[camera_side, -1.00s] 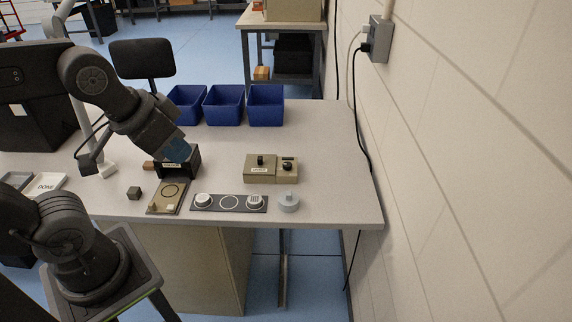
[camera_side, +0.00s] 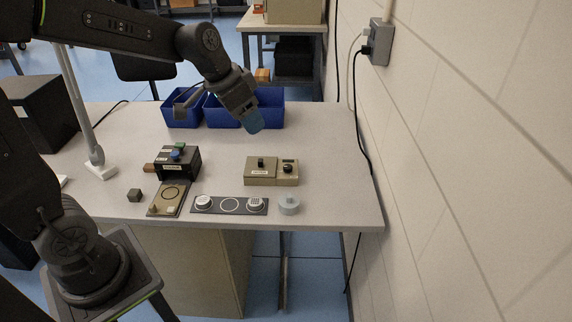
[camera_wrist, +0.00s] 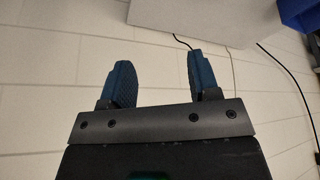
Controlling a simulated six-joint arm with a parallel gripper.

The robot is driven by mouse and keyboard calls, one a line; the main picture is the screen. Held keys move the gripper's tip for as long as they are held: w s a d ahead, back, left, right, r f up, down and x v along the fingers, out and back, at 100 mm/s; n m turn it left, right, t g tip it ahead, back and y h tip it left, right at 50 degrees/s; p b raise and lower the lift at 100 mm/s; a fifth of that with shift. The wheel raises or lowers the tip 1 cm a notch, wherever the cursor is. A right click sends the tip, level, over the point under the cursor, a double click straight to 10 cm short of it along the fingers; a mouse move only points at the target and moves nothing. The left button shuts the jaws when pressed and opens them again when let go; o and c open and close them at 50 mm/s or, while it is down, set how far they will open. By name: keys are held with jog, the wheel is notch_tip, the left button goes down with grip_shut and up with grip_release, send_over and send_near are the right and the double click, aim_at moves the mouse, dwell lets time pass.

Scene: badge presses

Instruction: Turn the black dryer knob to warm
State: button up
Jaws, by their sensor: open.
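A beige box (camera_side: 258,176) with a white label stands right of the table's middle, with a black knob (camera_side: 261,161) on top. A smaller beige unit (camera_side: 286,180) joins its right side and carries another black knob (camera_side: 288,168). The label is too small to read, and I cannot tell which knob is the dryer's or how either is set. My gripper (camera_side: 254,122) hangs tilted downward above the table, behind and apart from the box, in front of the blue bins. In the wrist view its blue fingers (camera_wrist: 160,72) are spread, with nothing between them.
Blue bins (camera_side: 269,97) stand at the back. A black box (camera_side: 177,170) with blue and green parts on top is left. A dark strip (camera_side: 215,209) with round parts and a grey round piece (camera_side: 289,205) lie in front. A wall (camera_side: 460,150) bounds the right.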

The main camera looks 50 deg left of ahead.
jog(key=w+a+f+m, duration=0.1)
jog(key=w+a+f, duration=0.55)
jog(key=w, duration=0.25)
send_near(287, 166)
jog(key=shift+m+h, duration=0.3)
jog(key=shift+m, duration=0.2)
jog(key=x, duration=0.8)
jog(key=shift+w+a+f, duration=0.1)
jog(key=shift+w+f, duration=0.05)
jog(key=shift+f, duration=0.25)
jog(key=c, duration=0.9)
